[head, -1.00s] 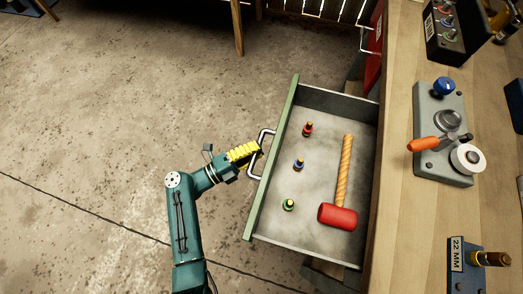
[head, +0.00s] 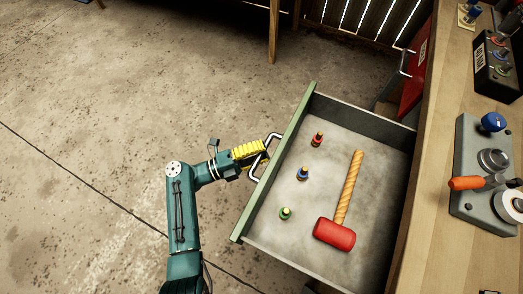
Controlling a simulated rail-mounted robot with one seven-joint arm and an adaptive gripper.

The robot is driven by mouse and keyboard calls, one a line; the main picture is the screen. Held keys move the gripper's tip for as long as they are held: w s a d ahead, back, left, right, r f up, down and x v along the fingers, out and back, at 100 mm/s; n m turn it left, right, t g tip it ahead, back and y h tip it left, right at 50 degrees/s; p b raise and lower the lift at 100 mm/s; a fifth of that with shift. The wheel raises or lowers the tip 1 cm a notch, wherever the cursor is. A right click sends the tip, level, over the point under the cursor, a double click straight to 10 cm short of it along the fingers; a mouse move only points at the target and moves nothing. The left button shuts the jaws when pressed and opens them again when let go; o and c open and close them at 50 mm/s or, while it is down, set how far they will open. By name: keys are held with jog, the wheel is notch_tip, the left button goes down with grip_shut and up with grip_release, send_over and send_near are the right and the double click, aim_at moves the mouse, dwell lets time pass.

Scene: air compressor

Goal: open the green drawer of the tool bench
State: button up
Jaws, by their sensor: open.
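The green-fronted drawer (head: 276,160) is pulled well out of the tool bench (head: 437,205), its grey inside in view. A silver bar handle (head: 252,172) is fixed to its front. My gripper (head: 263,153), with yellow ribbed parts, is at the handle from the left. Its jaws are open; the fingertips are partly hidden at the handle, and I cannot tell whether they touch it.
In the drawer lie a red mallet (head: 335,233) and small red (head: 317,139), blue (head: 303,174) and green (head: 285,214) pieces. A red front with a handle (head: 412,80) is at the upper right. The floor at left is clear.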

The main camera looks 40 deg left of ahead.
jog(key=shift+o, duration=0.2)
jog(key=shift+s, duration=0.15)
jog(key=v, duration=1.2)
